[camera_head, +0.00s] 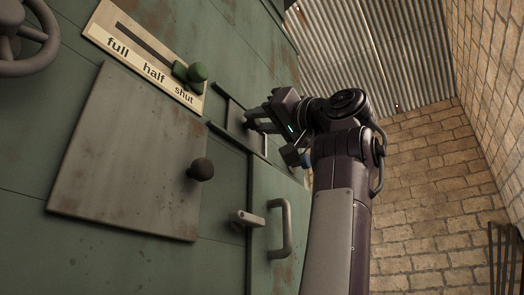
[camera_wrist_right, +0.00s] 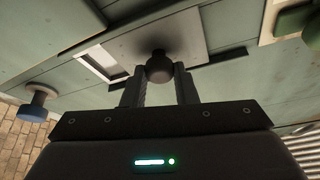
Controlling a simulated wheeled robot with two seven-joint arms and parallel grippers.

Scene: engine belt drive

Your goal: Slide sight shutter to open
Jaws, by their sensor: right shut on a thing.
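The sight shutter is a grey plate (camera_wrist_right: 190,32) with a round dark knob (camera_wrist_right: 160,66), seen in the right wrist view. My right gripper (camera_wrist_right: 159,76) is shut on this knob, one finger on each side. A bright pale opening (camera_wrist_right: 103,62) shows beside the plate's left edge. In the head view the shutter plate (camera_head: 236,120) sits between dark rails on the green cabinet front, and my right gripper (camera_head: 252,121) reaches it from the right and hides its knob. My left gripper is not in view.
A slotted plate labelled full, half, shut (camera_head: 125,37) has a green knob (camera_head: 197,72). A large panel (camera_head: 130,150) with a dark knob (camera_head: 202,169) and a door handle (camera_head: 286,228) are nearby. A blue knob (camera_wrist_right: 38,108) stands left in the wrist view.

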